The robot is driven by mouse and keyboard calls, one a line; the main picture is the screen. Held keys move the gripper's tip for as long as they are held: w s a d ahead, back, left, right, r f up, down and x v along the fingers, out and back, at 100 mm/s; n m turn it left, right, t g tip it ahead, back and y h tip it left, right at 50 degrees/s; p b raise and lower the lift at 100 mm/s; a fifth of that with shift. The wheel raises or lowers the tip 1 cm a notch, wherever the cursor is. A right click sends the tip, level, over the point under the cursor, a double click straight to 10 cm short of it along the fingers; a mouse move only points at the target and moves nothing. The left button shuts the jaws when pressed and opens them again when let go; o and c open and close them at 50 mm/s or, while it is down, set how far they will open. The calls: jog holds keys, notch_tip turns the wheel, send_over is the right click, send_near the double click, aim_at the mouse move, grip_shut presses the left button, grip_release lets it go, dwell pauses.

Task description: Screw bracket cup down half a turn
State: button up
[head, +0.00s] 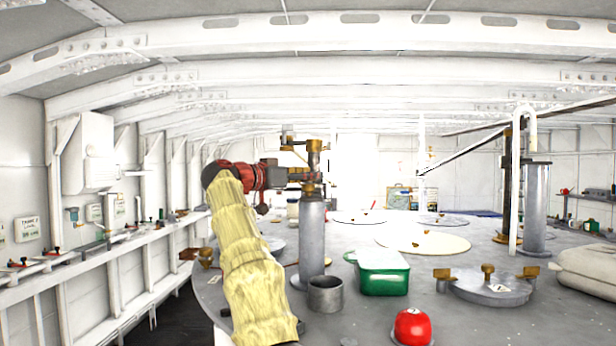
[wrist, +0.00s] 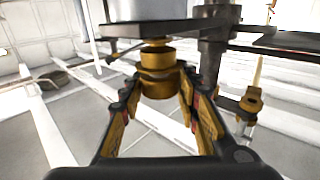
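The brass bracket cup (wrist: 160,76) shows in the wrist view between my fingertips, against a dark flat plate. My gripper (wrist: 161,88) has one finger on each side of it, tips close to its sides. I cannot tell whether they touch it or leave a thin gap. In the head view my gripper (head: 296,173) is at the top of a grey metal post (head: 312,240), beside brass and red fittings (head: 314,152). The cup is too small and cluttered there to separate from the other brass parts.
A green box with a white lid (head: 382,278), a grey open cylinder (head: 325,294) and a red dome (head: 412,327) stand near the post. A round hatch with brass knobs (head: 488,287) lies to the right. A white-framed wall bench (head: 130,262) runs along the left.

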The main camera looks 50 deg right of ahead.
jog(key=o, duration=0.5)
jog(key=shift+c, duration=0.2)
jog(key=a, duration=1.2)
jog(key=shift+w, duration=0.35)
jog(key=shift+f, duration=0.1)
